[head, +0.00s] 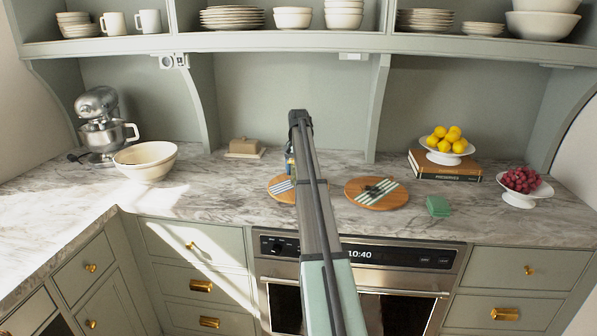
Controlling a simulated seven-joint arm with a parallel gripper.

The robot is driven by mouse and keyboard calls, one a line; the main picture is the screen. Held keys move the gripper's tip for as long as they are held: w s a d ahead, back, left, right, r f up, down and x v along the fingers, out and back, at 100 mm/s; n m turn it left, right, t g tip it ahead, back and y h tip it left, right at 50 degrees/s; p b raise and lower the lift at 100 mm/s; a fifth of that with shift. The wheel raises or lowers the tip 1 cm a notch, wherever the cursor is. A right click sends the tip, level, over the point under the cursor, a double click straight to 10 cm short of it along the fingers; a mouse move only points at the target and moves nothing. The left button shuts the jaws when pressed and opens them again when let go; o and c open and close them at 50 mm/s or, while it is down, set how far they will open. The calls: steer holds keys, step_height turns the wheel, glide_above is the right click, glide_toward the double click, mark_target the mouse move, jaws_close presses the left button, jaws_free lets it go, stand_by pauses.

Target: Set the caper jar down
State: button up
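My arm reaches up through the middle of the view.
A second round board with a striped cloth (361,194) lies right of my arm. A butter dish (244,148) stands behind.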

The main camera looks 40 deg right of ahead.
steer(key=shift+f, duration=0.2)
steer(key=o, duration=1.3)
step_height(320, 180, up, 12)
steer(key=shift+r, duration=0.15)
